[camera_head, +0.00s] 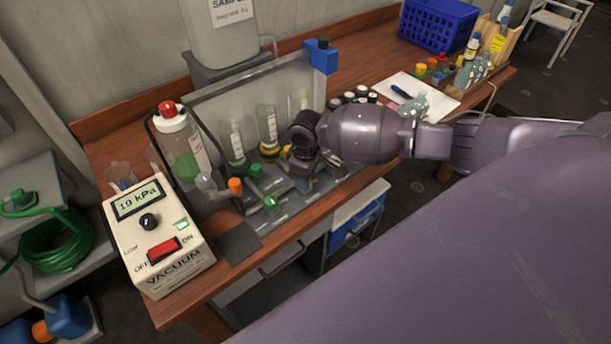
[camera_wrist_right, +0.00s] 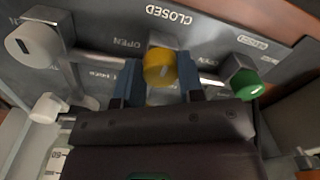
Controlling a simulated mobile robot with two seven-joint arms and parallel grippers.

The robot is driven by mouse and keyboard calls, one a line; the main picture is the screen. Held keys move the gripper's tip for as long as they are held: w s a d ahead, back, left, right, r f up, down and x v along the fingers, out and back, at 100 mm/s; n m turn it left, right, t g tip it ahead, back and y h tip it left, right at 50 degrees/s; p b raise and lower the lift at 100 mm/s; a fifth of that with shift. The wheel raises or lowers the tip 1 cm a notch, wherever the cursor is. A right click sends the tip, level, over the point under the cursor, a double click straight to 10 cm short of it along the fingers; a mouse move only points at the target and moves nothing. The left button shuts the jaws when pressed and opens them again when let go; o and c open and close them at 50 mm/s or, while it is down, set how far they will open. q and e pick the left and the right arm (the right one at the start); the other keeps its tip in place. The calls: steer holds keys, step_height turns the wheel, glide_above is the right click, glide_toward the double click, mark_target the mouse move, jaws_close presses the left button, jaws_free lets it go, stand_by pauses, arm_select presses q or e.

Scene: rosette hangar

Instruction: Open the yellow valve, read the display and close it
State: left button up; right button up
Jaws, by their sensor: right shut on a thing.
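The yellow valve (camera_wrist_right: 159,66) shows in the right wrist view as a round yellow knob on a grey panel marked OPEN and CLOSED. My right gripper (camera_wrist_right: 160,88) has its blue fingers on either side of the knob, shut on it. In the head view my right gripper (camera_head: 303,165) reaches in from the right and hides most of the valve. Which mark the valve points to I cannot tell. The display (camera_head: 138,200) on the white vacuum box reads 19 kPa. My left gripper is not in view.
A green valve (camera_wrist_right: 243,82) and a pale grey knob (camera_wrist_right: 34,45) flank the yellow one. The vacuum box (camera_head: 160,240) has a red switch (camera_head: 163,250). A red-capped bottle (camera_head: 182,145) stands left of my gripper. A blue crate (camera_head: 438,24) is at the back right.

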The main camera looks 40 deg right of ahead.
stand_by(0.4)
steer(key=o, duration=0.9)
step_height(320, 180, up, 11)
steer(key=shift+d+f+b, duration=0.1)
steer(key=shift+d+b, duration=0.05)
steer(key=shift+b, duration=0.15)
